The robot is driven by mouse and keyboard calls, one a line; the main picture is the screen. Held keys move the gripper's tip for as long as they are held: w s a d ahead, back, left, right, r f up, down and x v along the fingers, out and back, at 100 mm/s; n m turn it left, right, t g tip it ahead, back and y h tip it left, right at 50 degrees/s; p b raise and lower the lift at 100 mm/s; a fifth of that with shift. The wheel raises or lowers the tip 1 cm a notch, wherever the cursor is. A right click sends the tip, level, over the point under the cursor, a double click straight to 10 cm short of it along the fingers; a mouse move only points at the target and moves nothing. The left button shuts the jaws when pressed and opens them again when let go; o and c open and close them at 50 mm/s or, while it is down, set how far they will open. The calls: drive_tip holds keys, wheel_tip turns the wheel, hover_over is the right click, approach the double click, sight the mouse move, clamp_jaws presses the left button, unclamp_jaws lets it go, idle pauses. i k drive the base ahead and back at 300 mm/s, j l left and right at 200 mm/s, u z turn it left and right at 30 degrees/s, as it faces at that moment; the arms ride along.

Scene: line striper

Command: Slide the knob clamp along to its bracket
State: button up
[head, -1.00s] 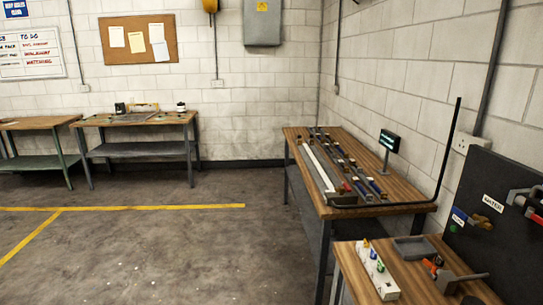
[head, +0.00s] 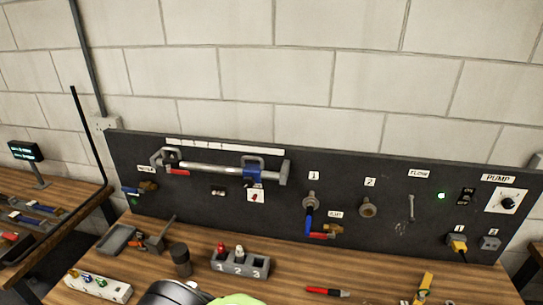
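A pale horizontal rail (head: 212,169) is mounted on the upper left of the dark panel in the head view. A blue clamp (head: 252,175) with a dark knob at its lower edge sits near the rail's right end, beside the grey right end bracket (head: 284,172). A grey bracket (head: 158,158) stands at the rail's left end, with a red-handled part (head: 178,172) just beside it. It is too small to tell which of these is the knob clamp's own bracket.
The wooden bench (head: 290,279) in front holds a numbered grey block (head: 240,264), a black cylinder (head: 180,259), a white strip (head: 98,286), a grey tray (head: 117,239) and a red marker (head: 327,292). The dark panel (head: 390,170) carries valves, a wrench and switches.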

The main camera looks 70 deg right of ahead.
sight(253, 171)
drive_tip(key=j+z, duration=0.2)
drive_tip(key=z, duration=2.05)
